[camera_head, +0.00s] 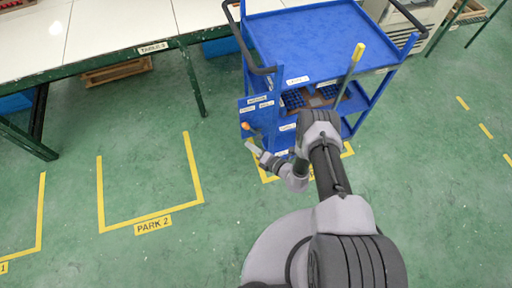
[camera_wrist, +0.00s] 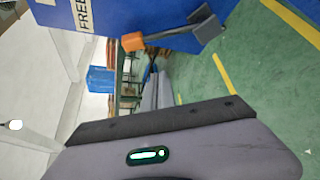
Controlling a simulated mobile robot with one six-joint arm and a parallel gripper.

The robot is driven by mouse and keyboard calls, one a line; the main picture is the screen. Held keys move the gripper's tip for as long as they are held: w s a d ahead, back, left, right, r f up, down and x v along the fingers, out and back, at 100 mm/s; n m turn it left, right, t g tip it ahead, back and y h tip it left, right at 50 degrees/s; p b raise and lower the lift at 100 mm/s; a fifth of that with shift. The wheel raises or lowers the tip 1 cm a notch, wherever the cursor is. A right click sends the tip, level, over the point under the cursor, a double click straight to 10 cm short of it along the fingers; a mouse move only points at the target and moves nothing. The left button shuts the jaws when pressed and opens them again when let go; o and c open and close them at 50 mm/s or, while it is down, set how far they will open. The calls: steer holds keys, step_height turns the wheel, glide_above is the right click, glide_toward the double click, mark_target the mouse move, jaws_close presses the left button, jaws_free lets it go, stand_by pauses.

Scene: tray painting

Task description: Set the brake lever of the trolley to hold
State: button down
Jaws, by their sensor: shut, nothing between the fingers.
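The blue trolley (camera_head: 310,42) stands under and beyond my arm. Its left side carries a blue panel (camera_head: 245,106) with several small labels, too small to read in the head view. The brake lever is a dark bar with an orange knob (camera_head: 246,126). In the wrist view the knob (camera_wrist: 133,41) is on the left end of the bar, near a label reading FREE (camera_wrist: 83,14), and a dark grey block (camera_wrist: 207,26) is at the other end. My gripper (camera_head: 251,146) is shut and empty, just below the knob in the head view; contact cannot be told.
A yellow-topped handle (camera_head: 358,54) rises from the trolley's right side. A white-topped table (camera_head: 95,35) stands at the left back. The floor area marked PARK 2 (camera_head: 150,180) is empty. Open green floor lies left and right of the trolley.

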mark_target(251, 129)
steer(key=b+x, duration=0.2)
steer(key=x, duration=0.4)
steer(key=d+r, duration=0.1)
steer(key=w+d+r, duration=0.1)
steer(key=d, duration=0.1)
steer(key=shift+w+d+r+p, duration=0.1)
steer(key=shift+w+d+p, duration=0.05)
steer(key=shift+p, duration=0.15)
steer(key=shift+d+b, duration=0.1)
steer(key=shift+b, duration=0.2)
